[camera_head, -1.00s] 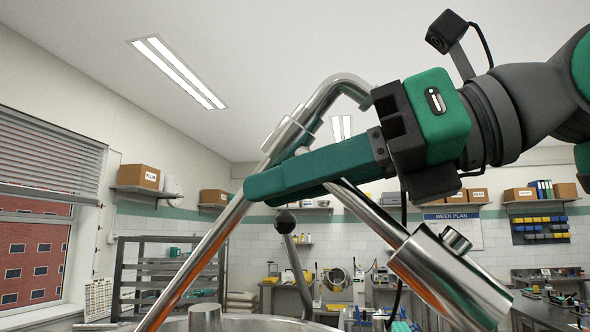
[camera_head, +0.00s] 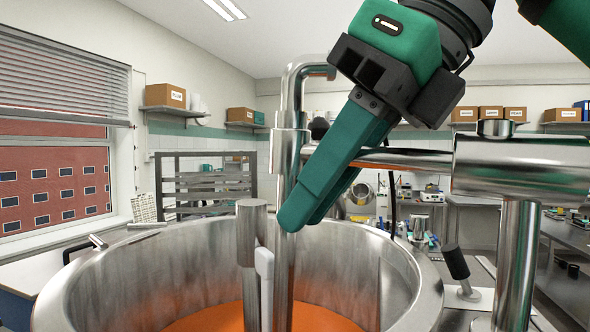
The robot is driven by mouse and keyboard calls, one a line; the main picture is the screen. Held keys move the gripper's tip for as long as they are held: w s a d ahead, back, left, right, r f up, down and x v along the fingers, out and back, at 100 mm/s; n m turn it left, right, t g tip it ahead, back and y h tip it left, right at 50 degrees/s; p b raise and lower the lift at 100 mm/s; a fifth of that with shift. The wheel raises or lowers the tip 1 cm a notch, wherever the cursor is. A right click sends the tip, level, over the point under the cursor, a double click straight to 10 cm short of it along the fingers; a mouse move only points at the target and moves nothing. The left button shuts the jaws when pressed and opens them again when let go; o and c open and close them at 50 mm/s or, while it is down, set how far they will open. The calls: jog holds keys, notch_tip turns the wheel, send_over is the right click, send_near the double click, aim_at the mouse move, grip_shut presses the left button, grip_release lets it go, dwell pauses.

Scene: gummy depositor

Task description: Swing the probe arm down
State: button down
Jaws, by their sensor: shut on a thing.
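The probe arm (camera_head: 422,158) is a polished steel bar. It runs level from a thick pivot cylinder (camera_head: 520,165) on a post at the right. At its left end, an upright steel probe tube (camera_head: 289,100) with a bent top reaches down inside the large steel kettle (camera_head: 85,285). Orange mass (camera_head: 220,320) lies in the kettle; whether the tube's lower end touches it is out of frame. My gripper (camera_head: 305,205), with green fingers, is shut on the probe arm close to the upright tube. The fingers hide the grasp itself.
A thick grey post (camera_head: 250,222) and a white rod (camera_head: 265,285) stand inside the kettle, left of the tube. A black-knobbed lever (camera_head: 456,264) stands right of the rim. Behind are a rack (camera_head: 205,185), shelves with boxes and benches.

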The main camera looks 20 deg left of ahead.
jog(key=shift+s+f, duration=0.2)
jog(key=shift+f, duration=0.05)
jog(key=shift+a, duration=0.1)
jog(key=c, duration=1.7)
grip_release()
jog(key=shift+c, duration=0.2)
jog(key=shift+r, duration=0.1)
